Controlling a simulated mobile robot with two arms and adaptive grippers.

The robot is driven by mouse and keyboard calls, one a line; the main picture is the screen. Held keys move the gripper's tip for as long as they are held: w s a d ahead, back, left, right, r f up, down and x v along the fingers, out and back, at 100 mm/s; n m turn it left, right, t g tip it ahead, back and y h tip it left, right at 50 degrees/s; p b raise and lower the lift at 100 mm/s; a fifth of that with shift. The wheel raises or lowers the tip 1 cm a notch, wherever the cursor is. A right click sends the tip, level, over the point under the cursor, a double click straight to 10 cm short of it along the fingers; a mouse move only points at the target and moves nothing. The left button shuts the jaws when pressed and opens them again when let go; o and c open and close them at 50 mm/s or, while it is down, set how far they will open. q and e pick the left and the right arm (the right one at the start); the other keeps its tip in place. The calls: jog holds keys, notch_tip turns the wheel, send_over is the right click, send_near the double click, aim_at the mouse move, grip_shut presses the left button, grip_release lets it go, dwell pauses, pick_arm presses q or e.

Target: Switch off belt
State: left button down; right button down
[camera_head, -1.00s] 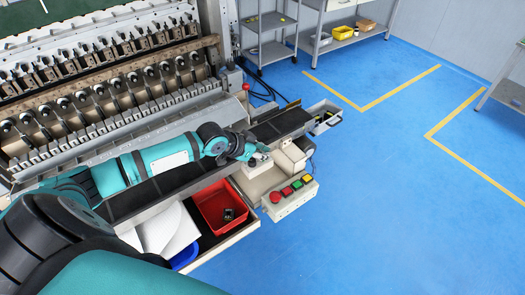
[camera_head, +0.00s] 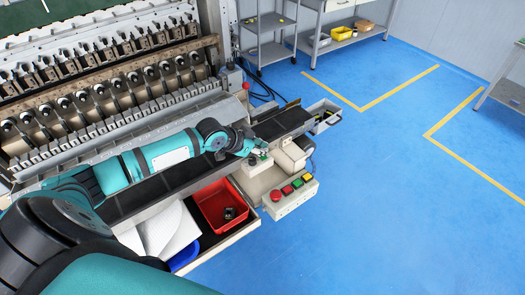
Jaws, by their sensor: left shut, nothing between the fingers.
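The black conveyor belt (camera_head: 150,187) runs along the front of the coil winder. My left arm reaches over it from the left. My left gripper (camera_head: 262,158) is shut and empty, above the pale housing at the belt's right part. A small green spot (camera_head: 252,161) shows on that housing right beside the fingers; I cannot tell whether they touch it. The gripper is apart from these buttons. My right gripper is not in view.
A red bin (camera_head: 207,208) with a small dark part and a blue bin (camera_head: 185,258) sit in the open tray below the belt. The coil winder (camera_head: 110,90) stands behind the arm. A grey tray (camera_head: 325,113) is at the belt's far end. Blue floor to the right is clear.

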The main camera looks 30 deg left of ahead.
aim_at(262, 158)
pick_arm(q)
jog(key=shift+a+r, duration=0.1)
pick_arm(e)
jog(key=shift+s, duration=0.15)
